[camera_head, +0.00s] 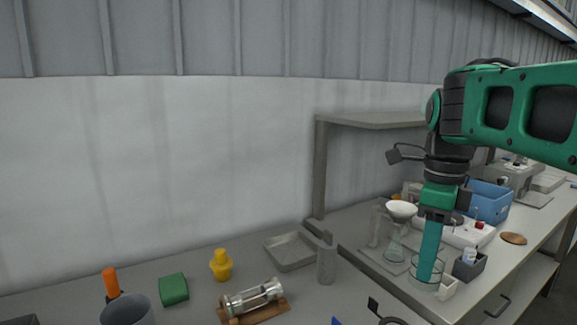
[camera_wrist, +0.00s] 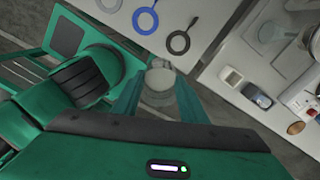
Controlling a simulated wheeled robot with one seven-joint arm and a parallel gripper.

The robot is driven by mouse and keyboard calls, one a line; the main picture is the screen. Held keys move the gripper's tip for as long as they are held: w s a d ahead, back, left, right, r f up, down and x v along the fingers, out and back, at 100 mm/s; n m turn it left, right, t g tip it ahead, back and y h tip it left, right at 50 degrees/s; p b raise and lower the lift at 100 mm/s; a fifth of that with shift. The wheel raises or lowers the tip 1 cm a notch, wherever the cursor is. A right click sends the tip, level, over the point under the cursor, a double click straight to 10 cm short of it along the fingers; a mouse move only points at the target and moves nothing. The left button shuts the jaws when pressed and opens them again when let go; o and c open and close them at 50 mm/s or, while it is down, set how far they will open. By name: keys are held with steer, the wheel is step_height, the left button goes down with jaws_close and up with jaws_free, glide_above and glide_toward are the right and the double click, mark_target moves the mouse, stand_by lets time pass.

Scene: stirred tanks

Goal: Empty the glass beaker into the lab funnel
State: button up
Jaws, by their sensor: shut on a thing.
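The clear glass beaker (camera_head: 415,274) is at the front of the right bench, around the tips of my teal fingers. My gripper (camera_head: 427,276) points down and is shut on the beaker. In the wrist view the beaker (camera_wrist: 160,80) shows between my two fingers (camera_wrist: 158,98). Its contents are not clear, and I cannot tell whether its base touches the bench. The white lab funnel (camera_head: 401,210) sits behind and slightly left of my gripper, its wide mouth up, above a clear glass flask (camera_head: 395,247).
A small white box (camera_head: 448,288) and a dark open box (camera_head: 469,268) stand close right of the beaker. A blue bin (camera_head: 489,203) and a white device (camera_head: 469,234) are behind. A raised shelf (camera_head: 372,119) overhangs the bench behind the funnel.

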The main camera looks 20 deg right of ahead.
steer(key=shift+d, duration=0.4)
steer(key=w+d+r+n, duration=0.2)
steer(key=w+d+r, duration=0.4)
steer(key=w+d, duration=0.6)
steer(key=w+d+n, duration=0.2)
steer(key=w+d, duration=1)
steer(key=w, duration=0.3)
steer(key=shift+s+a+f+t+h, duration=0.2)
steer(key=shift+a+f+t+h, duration=0.55)
steer(key=shift+h, duration=2.6)
steer(key=shift+s+a+f+t+h, duration=0.25)
steer(key=shift+f+t+h, duration=0.9)
steer(key=shift+h, duration=2.25)
steer(key=shift+s+a+f+t+h, duration=0.15)
steer(key=shift+a+f+t+h, duration=0.35)
steer(key=shift+t+h, duration=1.9)
steer(key=shift+r+g+h, duration=0.1)
steer(key=shift+g+h, duration=0.85)
steer(key=shift+g, duration=0.05)
